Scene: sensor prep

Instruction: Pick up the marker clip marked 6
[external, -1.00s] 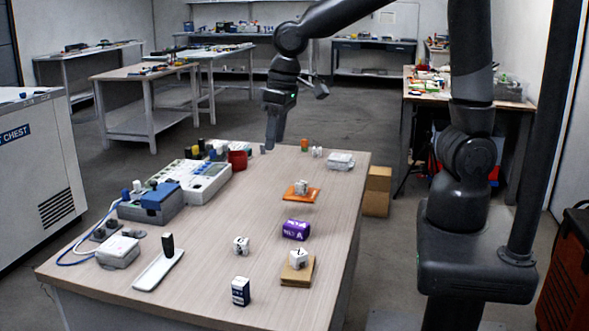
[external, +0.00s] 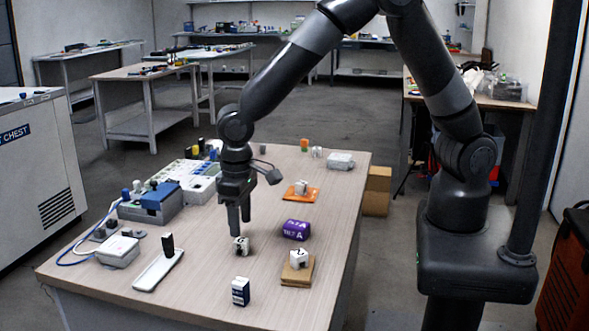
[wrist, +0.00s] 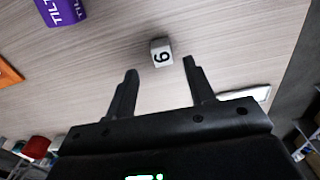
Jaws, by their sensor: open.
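The marker clip marked 6 (wrist: 161,52) is a small white block with a black digit and darker sides. In the wrist view it lies on the table just beyond my fingertips, between their lines. In the external view the clip (external: 242,246) stands on the table in the near middle, directly below my gripper (external: 240,228). My gripper also shows in the wrist view (wrist: 160,68), its two fingers apart with nothing between them. The fingertips are close to the clip; whether they touch it I cannot tell.
A purple block (external: 296,229) lies just right of the clip. Another white clip (external: 299,258) sits on a brown pad. A third (external: 301,187) sits on an orange pad. A dark blue and white box (external: 240,291) stands in front. A white plate with a black upright (external: 158,271) lies left.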

